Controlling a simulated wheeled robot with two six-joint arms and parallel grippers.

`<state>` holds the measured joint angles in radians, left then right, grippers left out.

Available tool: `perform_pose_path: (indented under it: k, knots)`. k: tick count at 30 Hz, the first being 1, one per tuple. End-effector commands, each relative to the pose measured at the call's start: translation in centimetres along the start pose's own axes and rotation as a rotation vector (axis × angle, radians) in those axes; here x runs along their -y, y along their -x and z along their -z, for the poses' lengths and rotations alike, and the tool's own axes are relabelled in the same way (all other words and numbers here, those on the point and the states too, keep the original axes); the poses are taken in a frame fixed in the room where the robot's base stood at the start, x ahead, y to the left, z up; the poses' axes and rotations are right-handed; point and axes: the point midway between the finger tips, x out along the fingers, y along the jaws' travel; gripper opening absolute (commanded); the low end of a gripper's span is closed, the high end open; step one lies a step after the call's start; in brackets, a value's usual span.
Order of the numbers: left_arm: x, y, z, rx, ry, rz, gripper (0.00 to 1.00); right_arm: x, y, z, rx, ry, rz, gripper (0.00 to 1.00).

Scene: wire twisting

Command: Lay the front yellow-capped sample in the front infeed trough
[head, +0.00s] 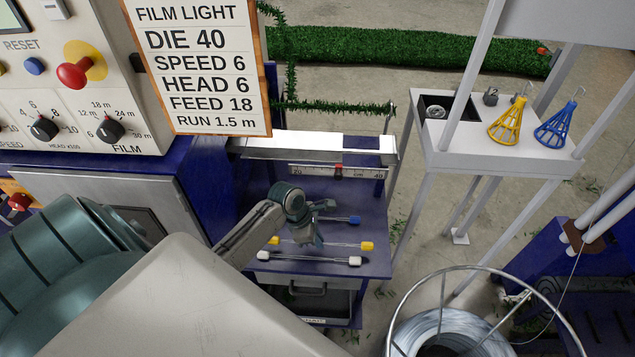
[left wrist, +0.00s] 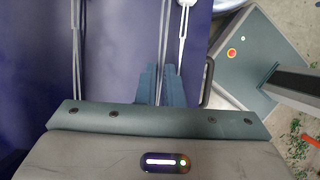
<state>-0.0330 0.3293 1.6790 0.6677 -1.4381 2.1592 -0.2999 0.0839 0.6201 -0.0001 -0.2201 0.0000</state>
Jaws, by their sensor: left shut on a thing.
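The yellow-capped sample, a thin rod with yellow end caps (head: 367,246), lies across the blue shelf between two other rods. My left gripper (head: 318,238) reaches down over its middle. In the left wrist view my left gripper (left wrist: 160,75) is shut on the rod (left wrist: 165,30), which runs between the fingers; its caps are out of that view. I cannot tell whether the rod touches the shelf. A pale grey trough (head: 265,153) runs along the back of the shelf, behind the gripper; I cannot tell whether it is the front infeed trough. My right gripper is not in view.
A blue-capped rod (head: 354,219) lies behind and a white-capped rod (head: 310,260) in front, both close to the fingers. A ruler (head: 360,173) with a red slider spans the trough's front. A white stand (head: 510,155) and a wire coil (head: 450,335) are at right.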

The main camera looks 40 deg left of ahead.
Motion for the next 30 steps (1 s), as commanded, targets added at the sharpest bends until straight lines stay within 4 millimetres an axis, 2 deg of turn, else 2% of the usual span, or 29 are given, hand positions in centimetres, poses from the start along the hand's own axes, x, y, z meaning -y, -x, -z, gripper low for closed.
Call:
perform_pose_path:
  k: [1,5,13,24,25,27,30]
  knots:
    - [-0.7,0.1,-0.1,0.001,0.001,-0.001,0.0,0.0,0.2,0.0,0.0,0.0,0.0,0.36]
    - [-1.2,-0.2,0.1,0.001,0.002,0.002,0.0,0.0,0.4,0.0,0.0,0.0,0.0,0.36]
    - [-1.2,-3.1,1.3,0.0,0.001,0.002,0.0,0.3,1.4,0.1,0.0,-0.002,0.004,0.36]
    - [-1.3,-3.5,1.5,0.0,0.0,0.001,0.0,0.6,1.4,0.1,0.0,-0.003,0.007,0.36]
    - [-1.3,-3.5,1.5,0.0,0.0,0.0,0.13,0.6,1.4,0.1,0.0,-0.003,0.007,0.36]
    - [-1.3,-3.5,1.5,0.0,0.0,0.0,0.27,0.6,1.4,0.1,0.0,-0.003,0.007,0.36]
    - [-1.3,-3.5,1.5,0.0,0.0,0.0,0.29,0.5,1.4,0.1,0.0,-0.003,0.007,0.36]
